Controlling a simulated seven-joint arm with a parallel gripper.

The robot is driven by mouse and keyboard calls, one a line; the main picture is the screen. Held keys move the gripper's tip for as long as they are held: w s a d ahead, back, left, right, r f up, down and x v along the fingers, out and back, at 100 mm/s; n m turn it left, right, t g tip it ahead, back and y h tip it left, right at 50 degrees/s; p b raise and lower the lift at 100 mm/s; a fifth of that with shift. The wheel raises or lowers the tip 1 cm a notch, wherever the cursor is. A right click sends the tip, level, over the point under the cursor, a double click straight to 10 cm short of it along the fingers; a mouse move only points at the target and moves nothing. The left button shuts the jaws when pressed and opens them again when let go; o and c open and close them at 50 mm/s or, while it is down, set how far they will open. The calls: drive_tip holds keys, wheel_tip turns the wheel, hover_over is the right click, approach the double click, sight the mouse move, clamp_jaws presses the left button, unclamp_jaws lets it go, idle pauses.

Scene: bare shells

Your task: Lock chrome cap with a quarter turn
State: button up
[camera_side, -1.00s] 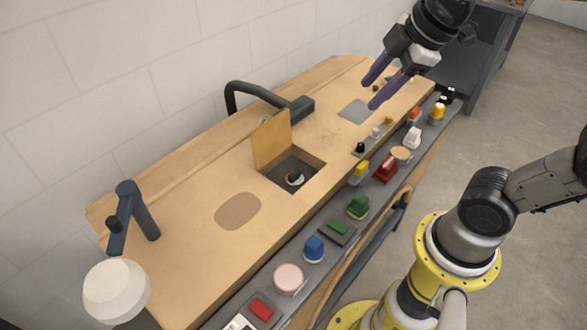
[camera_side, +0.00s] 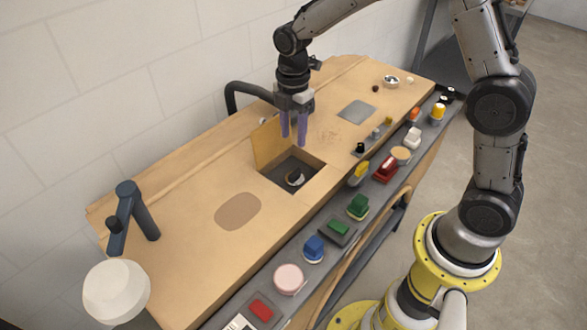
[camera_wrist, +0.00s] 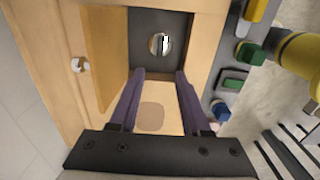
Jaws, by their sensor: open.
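A round, shiny metallic piece with a dark middle, which looks like the chrome cap (camera_side: 295,177), sits on the dark floor of the square recess (camera_side: 312,176) in the bench. The wrist view shows this cap (camera_wrist: 160,44) beyond the fingertips. Its exact seating and turn cannot be told. My gripper (camera_side: 294,141) points down above the recess's back part, its two purple fingers apart and empty. In the wrist view the gripper (camera_wrist: 160,74) is open with a wide gap, and the cap is apart from it.
A wooden flap (camera_side: 269,143) stands upright at the recess's back edge, close to my fingers. A black curved pipe (camera_side: 232,98) is behind. Coloured switches and knobs line the grey front strip (camera_side: 334,228). A shiny round piece (camera_side: 391,81) lies at the far right.

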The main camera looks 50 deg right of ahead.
sight(293, 173)
wheel_tip(293, 173, down, 12)
drive_tip(key=shift+f, duration=0.2)
idle(0.4)
clamp_jaws()
